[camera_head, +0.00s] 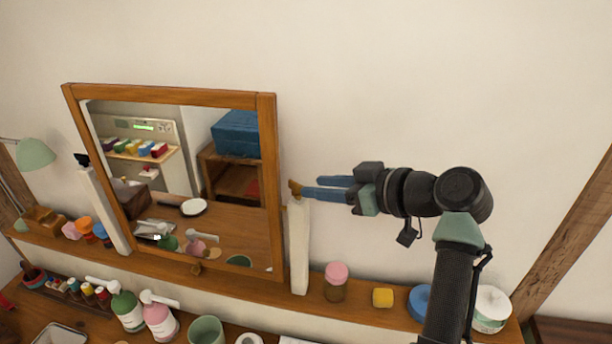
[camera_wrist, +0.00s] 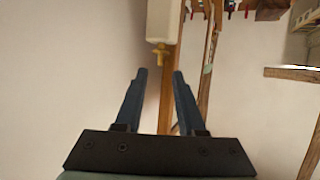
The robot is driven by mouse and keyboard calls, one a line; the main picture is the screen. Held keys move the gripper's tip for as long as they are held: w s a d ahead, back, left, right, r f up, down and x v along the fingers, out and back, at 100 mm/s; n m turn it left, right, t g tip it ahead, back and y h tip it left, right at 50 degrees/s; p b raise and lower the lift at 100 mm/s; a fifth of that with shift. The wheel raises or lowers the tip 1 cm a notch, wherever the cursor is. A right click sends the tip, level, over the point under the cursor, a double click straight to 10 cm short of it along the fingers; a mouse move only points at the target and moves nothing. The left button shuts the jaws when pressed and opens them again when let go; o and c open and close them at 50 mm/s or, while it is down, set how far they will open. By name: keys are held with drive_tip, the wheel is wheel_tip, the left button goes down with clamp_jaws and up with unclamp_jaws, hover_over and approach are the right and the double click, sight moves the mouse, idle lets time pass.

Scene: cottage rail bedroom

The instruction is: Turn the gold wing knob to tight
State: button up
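The gold wing knob (camera_head: 296,187) sits at the top of the white right-hand post beside the wood-framed mirror (camera_head: 266,180). In the wrist view the knob (camera_wrist: 160,49) shows just beyond the fingertips, roughly in line with the gap between them. My gripper (camera_head: 311,186) reaches in from the right with its two blue fingers pointing at the knob. The fingers are apart in the wrist view (camera_wrist: 160,72), with nothing clearly held between them. I cannot tell whether a fingertip touches the knob. The white post (camera_head: 299,245) stands upright below it.
A shelf below the mirror holds a pink-capped jar (camera_head: 336,282), a yellow block (camera_head: 383,298), a blue round item (camera_head: 420,302) and a white tub (camera_head: 491,309). Bottles (camera_head: 127,309) stand lower left. The wall above and right of the mirror is bare.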

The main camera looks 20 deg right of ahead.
sight(300, 185)
drive_tip(key=shift+p+x, duration=0.45)
drive_tip(key=shift+x, duration=1.65)
clamp_jaws()
